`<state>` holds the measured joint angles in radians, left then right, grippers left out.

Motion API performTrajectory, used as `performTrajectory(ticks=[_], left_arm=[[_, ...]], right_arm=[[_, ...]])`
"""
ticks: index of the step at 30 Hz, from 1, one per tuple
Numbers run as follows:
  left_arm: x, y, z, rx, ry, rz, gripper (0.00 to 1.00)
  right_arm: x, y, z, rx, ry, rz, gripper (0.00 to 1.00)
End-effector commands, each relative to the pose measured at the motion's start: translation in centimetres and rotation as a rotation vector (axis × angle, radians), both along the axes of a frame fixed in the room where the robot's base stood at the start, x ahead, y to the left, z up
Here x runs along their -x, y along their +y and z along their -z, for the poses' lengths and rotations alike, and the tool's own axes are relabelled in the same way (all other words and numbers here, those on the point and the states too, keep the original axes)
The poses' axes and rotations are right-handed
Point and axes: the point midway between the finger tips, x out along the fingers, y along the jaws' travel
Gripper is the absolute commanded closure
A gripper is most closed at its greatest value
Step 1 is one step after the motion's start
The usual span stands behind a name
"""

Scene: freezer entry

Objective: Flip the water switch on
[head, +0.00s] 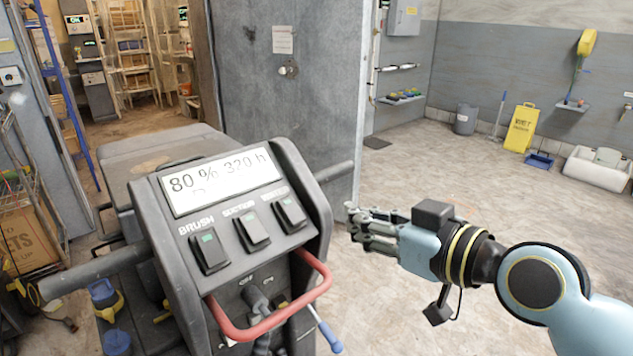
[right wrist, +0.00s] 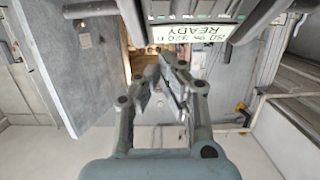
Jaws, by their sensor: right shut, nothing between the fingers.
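The water switch (head: 290,213) is the rightmost of three dark rocker switches on the sloped panel of a grey floor-cleaning machine (head: 235,215). Its label is blurred, and I cannot tell whether it is on. The suction switch (head: 253,234) and brush switch (head: 210,251) sit to its left. My right gripper (head: 352,226) is shut and empty, to the right of the panel and apart from the switch. In the right wrist view its fingers (right wrist: 172,78) point toward the machine's panel, which shows upside down at the top. My left gripper is not in view.
A red handle loop (head: 272,325) juts out below the switches. Dark side grips (head: 335,172) stick out from the machine. A grey door (head: 285,90) stands behind it. Open floor lies right of the machine, with a yellow wet-floor sign (head: 520,128) farther back.

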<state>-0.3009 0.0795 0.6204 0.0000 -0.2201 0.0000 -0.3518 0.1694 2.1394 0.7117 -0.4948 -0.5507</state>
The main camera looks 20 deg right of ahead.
Motion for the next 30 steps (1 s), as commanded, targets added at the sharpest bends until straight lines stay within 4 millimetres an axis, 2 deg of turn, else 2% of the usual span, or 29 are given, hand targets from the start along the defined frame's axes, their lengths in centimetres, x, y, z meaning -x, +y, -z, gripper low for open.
performTrajectory(ticks=[1,3,17,23,30], left_arm=[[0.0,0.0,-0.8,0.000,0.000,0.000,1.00],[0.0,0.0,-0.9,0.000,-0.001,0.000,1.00],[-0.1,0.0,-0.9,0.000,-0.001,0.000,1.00],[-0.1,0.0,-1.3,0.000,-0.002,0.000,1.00],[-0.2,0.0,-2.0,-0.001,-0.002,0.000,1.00]], right_arm=[[0.0,0.0,-0.6,0.001,0.004,0.000,1.00],[0.1,-0.1,-0.7,0.002,0.005,0.000,1.00],[-0.4,0.0,-0.5,0.001,0.005,0.002,1.00],[-3.1,1.0,0.0,-0.002,0.005,0.004,1.00],[-7.9,2.8,1.2,0.000,0.004,0.001,1.00]])
